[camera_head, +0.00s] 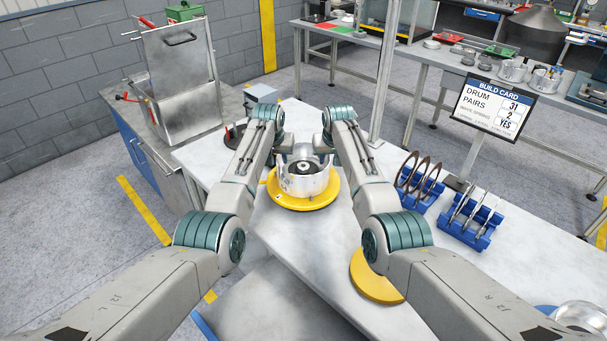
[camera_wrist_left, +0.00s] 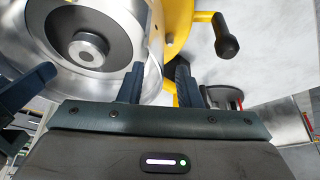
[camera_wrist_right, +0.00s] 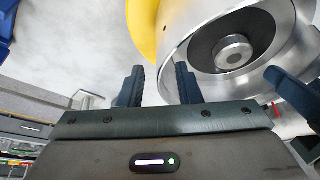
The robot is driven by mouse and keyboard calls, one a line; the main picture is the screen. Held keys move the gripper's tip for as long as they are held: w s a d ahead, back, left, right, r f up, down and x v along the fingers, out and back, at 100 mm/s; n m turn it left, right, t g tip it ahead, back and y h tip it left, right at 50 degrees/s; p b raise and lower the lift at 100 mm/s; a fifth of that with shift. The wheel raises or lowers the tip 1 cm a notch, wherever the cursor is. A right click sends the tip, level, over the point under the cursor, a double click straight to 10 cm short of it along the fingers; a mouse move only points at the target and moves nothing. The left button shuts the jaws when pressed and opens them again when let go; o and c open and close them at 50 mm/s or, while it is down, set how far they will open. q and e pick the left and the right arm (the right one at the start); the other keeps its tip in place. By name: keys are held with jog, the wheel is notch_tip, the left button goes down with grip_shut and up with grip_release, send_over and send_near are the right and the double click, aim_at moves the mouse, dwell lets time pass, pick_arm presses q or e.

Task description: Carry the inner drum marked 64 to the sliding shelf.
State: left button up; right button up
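A silver drum (camera_head: 303,182) with a dark ring and hub inside stands upright on a yellow round turntable (camera_head: 272,200). It also shows in the left wrist view (camera_wrist_left: 100,72) and the right wrist view (camera_wrist_right: 270,75). No readable 64 shows on it. My left gripper (camera_wrist_left: 158,70) and right gripper (camera_wrist_right: 160,72) are at opposite sides of the drum. Each has its two fingers apart, with the drum's rim seen between them; contact is not clear. In the head view the drum's far side and the fingertips are largely hidden. I cannot identify the sliding shelf.
A second yellow disc (camera_head: 376,280) lies nearer on the white table. Blue racks (camera_head: 420,197) with rings and plates stand right, by a build card (camera_head: 493,106). Another drum (camera_head: 580,316) is at bottom right. A black-knobbed handle (camera_wrist_left: 226,40) juts from the turntable.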

pick_arm(q)
grip_shut()
pick_arm(e)
grip_shut()
dwell(1.2)
pick_arm(q)
jog(key=shift+w+r, duration=0.15)
jog(key=shift+r, duration=0.05)
pick_arm(e)
jog(key=shift+w+r, duration=0.2)
jog(key=shift+r, duration=0.05)
